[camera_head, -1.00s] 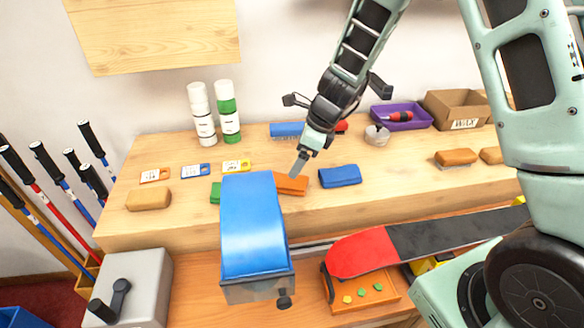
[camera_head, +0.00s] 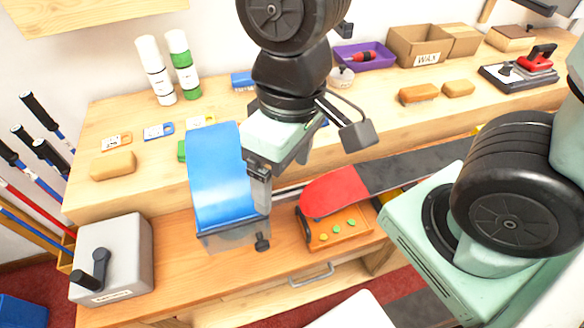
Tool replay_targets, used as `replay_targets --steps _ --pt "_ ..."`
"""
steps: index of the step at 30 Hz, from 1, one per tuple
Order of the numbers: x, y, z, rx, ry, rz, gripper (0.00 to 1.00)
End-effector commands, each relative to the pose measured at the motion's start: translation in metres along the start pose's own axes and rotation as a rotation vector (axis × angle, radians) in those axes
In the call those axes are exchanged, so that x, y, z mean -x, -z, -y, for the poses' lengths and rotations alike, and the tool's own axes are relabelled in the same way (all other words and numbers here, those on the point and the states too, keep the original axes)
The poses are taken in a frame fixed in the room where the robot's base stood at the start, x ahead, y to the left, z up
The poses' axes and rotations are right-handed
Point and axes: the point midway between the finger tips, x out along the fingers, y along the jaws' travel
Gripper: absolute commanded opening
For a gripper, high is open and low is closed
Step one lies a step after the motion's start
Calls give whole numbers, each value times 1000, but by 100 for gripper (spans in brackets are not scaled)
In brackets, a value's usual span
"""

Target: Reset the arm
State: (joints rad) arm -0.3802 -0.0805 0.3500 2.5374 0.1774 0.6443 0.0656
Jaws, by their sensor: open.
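My gripper (camera_head: 262,190) hangs from my arm in the middle of the head view, pointing down just right of the blue curved-top machine (camera_head: 218,180). Its jaws are open, with nothing visible between them. I cannot tell whether it touches the machine. My arm and gripper hide the middle of the bench, where the orange and dark blue blocks are mostly out of sight.
A red and black board (camera_head: 335,193) lies right of my gripper, above an orange tray (camera_head: 350,236). A grey box with a crank (camera_head: 122,255) stands at the left. Two bottles (camera_head: 183,68), a purple tray (camera_head: 362,54) and a wax box (camera_head: 412,48) stand at the back.

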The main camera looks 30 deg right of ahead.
Motion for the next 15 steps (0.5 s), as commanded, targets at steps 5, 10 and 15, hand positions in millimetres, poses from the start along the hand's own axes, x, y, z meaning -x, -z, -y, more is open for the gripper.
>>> replay_targets --steps 5,10,15 --pt "1 -13 1 162 -41 4 83" --pt "1 -13 1 159 -40 4 83" --pt "-12 -13 0 156 -39 4 83"
